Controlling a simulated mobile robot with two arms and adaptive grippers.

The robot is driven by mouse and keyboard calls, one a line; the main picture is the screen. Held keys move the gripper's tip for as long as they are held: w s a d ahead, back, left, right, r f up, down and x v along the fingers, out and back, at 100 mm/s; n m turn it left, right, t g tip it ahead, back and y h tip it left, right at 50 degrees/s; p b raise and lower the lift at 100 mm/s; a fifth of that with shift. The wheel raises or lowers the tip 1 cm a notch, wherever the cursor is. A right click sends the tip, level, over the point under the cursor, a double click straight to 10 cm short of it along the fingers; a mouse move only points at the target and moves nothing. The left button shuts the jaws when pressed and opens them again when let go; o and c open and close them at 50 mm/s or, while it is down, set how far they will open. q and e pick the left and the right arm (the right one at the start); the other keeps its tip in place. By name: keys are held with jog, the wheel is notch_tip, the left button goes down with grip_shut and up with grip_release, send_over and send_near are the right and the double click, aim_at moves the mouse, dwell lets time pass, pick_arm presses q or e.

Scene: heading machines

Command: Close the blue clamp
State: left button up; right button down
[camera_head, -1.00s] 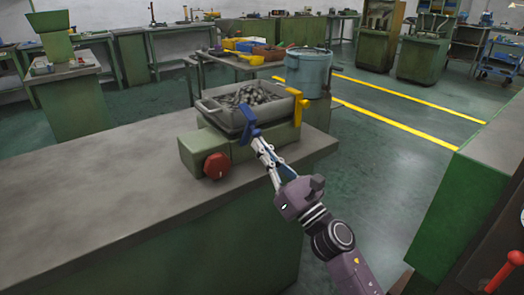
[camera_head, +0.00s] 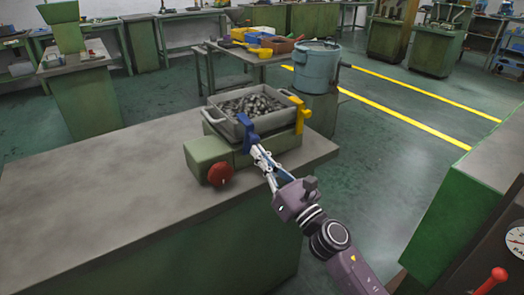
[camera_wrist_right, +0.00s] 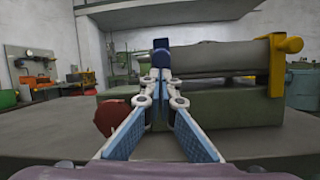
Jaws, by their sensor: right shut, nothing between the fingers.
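The blue clamp (camera_head: 248,131) is at the near side of a grey tray (camera_head: 226,132) full of small metal parts, on a green machine base. It stands nearly upright against the tray wall. My right gripper (camera_head: 257,152) is shut and empty, its fingertips at the clamp's lower front; contact is hard to tell. In the right wrist view the blue clamp (camera_wrist_right: 161,56) stands straight ahead, just beyond the closed fingertips (camera_wrist_right: 159,76). My left gripper is not in view.
A yellow clamp (camera_head: 299,112) is at the tray's right side. A red knob (camera_head: 220,174) sits on the green base (camera_head: 207,152) left of my gripper. A blue pot (camera_head: 316,68) stands behind. The grey bench top (camera_head: 100,195) is clear to the left.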

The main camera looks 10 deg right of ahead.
jog(key=v, duration=0.8)
jog(key=shift+d, duration=0.25)
